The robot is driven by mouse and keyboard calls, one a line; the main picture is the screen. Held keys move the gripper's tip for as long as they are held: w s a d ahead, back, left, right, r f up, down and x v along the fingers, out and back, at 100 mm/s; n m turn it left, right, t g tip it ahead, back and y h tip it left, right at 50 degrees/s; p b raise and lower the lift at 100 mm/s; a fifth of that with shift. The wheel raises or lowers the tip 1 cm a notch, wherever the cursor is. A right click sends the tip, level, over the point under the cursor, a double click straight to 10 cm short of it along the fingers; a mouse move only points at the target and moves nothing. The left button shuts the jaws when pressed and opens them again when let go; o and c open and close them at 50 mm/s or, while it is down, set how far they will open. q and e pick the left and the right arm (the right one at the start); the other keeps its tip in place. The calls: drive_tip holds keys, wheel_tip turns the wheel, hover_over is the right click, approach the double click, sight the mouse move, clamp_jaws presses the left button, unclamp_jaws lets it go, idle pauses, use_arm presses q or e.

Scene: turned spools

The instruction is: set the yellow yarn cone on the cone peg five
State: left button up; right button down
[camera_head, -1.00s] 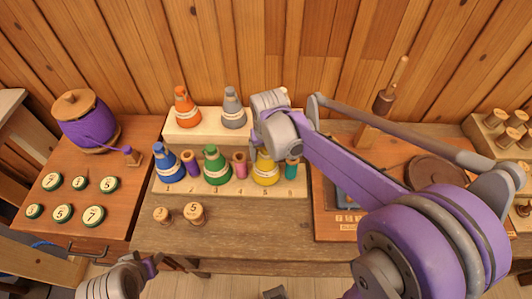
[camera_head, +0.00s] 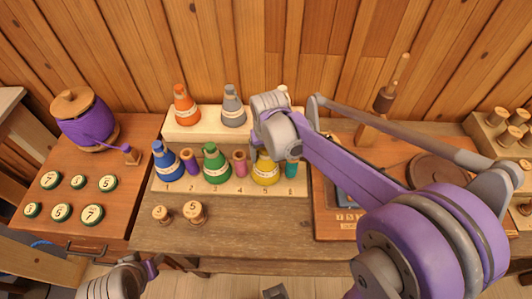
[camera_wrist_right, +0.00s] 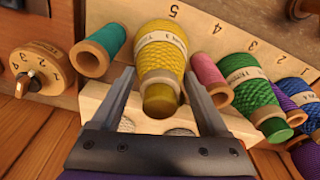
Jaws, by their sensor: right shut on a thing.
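The yellow yarn cone (camera_head: 265,172) stands upright at place 5 on the front row of the pale numbered rack (camera_head: 302,188). It has a white paper band, and in the right wrist view the yellow cone (camera_wrist_right: 160,62) sits between my fingers. The peg under it is hidden. My right gripper (camera_head: 264,152) is over the cone's top, and in the wrist view the right gripper (camera_wrist_right: 163,82) is shut on the yellow cone. My left gripper (camera_head: 148,268) is low at the left front, away from the rack; its fingers are too unclear to read.
Beside the yellow cone stand a pink spool (camera_head: 240,165) and a teal spool (camera_head: 291,168), both close. A green cone (camera_head: 215,168) and a blue cone (camera_head: 166,165) share the row. Orange (camera_head: 186,107) and grey (camera_head: 233,108) cones stand on the back step. Two wooden spools (camera_head: 193,211) stand in front.

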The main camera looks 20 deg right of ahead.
drive_tip(key=shift+c, duration=0.8)
unclamp_jaws()
drive_tip(key=shift+s+r+p, duration=0.15)
drive_tip(key=shift+r+p, duration=0.65)
drive_tip(key=shift+r, duration=0.6)
drive_tip(key=shift+s+r+p, duration=0.15)
drive_tip(key=shift+r+p, duration=0.65)
drive_tip(key=shift+r, duration=0.55)
drive_tip(key=shift+s+a+r+p, duration=0.15)
drive_tip(key=shift+r+p, duration=0.5)
drive_tip(key=shift+r, duration=0.75)
drive_tip(key=shift+s+r+p, duration=0.15)
drive_tip(key=shift+r+p, duration=0.5)
drive_tip(key=shift+r, duration=0.7)
use_arm(q)
drive_tip(key=w+r, duration=0.3)
drive_tip(key=r, duration=0.5)
drive_tip(key=shift+w+t, duration=0.25)
drive_tip(key=shift+t, duration=0.05)
drive_tip(key=shift+r, duration=0.1)
use_arm(e)
drive_tip(key=shift+s, duration=0.1)
